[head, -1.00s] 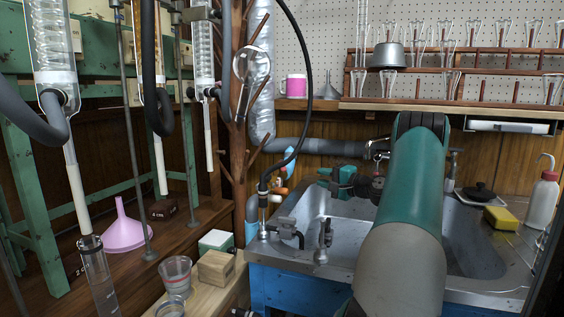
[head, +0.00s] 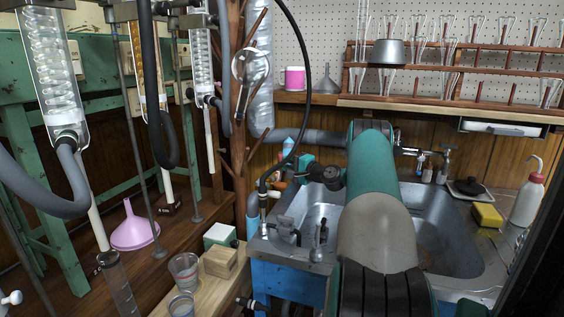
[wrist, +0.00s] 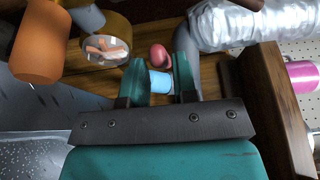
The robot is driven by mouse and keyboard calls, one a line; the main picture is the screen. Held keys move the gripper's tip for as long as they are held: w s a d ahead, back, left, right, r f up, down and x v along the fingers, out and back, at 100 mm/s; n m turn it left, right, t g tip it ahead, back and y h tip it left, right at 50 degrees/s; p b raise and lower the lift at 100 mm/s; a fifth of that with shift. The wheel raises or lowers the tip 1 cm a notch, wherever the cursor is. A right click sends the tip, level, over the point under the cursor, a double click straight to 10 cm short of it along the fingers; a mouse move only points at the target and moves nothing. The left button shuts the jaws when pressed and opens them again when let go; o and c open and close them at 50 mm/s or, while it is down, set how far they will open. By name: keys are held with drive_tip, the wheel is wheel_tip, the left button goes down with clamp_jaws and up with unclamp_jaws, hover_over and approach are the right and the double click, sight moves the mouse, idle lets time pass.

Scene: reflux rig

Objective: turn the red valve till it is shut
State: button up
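A small rounded red part (wrist: 160,55), which may be the red valve's handle, shows in the wrist view just beyond my fingertips. I cannot make it out clearly in the head view, nor tell how far it is turned. My gripper (wrist: 160,64) has its two teal fingers apart, with a visible gap between them. A light blue cylinder (wrist: 160,82) shows in that gap; I see no clear grip on it. In the head view my gripper (head: 300,169) is behind the sink's left corner, close to a light blue part (head: 287,147) and an orange part (head: 278,183).
An orange cylinder (wrist: 41,42) is close at the wrist view's upper left. A silver duct (wrist: 255,22) runs at its upper right. Grey taps (head: 318,238) rise from the sink (head: 325,212). A black hose (head: 309,90) hangs by a wooden stand (head: 240,165).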

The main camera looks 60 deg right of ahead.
drive_tip(key=shift+w+d, duration=0.15)
drive_tip(key=shift+w, duration=1.35)
drive_tip(key=shift+c, duration=0.4)
